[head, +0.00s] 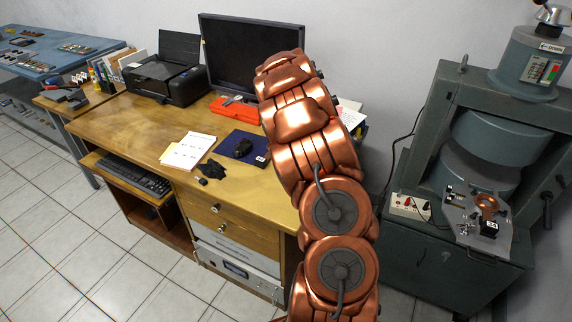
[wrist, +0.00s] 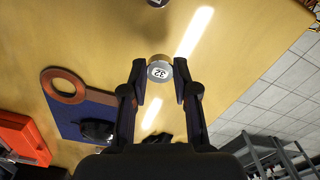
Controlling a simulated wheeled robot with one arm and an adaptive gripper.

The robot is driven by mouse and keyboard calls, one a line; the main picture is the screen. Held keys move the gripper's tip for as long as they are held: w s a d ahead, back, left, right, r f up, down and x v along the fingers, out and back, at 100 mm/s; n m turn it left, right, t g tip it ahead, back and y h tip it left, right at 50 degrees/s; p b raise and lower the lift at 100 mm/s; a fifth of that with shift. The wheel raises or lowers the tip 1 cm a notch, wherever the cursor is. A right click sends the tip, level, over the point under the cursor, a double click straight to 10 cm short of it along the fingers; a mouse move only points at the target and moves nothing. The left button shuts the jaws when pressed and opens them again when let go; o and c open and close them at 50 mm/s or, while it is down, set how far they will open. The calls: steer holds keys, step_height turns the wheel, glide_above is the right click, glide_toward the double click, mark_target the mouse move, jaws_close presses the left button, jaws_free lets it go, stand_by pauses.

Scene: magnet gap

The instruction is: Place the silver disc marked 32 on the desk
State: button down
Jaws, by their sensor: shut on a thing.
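The silver disc marked 32 (wrist: 159,69) is between the fingertips of my gripper (wrist: 160,78) in the wrist view, its number facing the camera. My gripper is shut on it. The wooden desk (wrist: 235,60) spreads behind the disc there; I cannot tell how far the disc is from its surface. The desk (head: 130,122) also shows in the head view, where my copper-coloured arm reaches over its right end and hides the gripper and disc.
A blue mat (head: 232,143) with a black object, a red box (head: 235,110) and papers (head: 188,151) lie on the desk. A brown ring (wrist: 48,80) lies by the mat. A monitor (head: 240,45) and printer (head: 165,78) stand behind. The desk's left part is clear.

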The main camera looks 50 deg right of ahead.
steer(key=shift+w+d+f+p, duration=0.15)
steer(key=shift+w+d, duration=0.25)
steer(key=shift+w, duration=0.4)
steer(key=shift+w+d+f+p, duration=0.1)
steer(key=shift+w+d+p, duration=0.2)
steer(key=shift+w, duration=0.45)
steer(key=shift+f+p, duration=0.5)
steer(key=shift+f, duration=1.2)
steer(key=shift+f, duration=0.2)
steer(key=c, duration=0.9)
jaws_free()
steer(key=shift+r, duration=0.1)
step_height(320, 180, up, 12)
steer(key=b, duration=0.3)
steer(key=shift+r, duration=0.2)
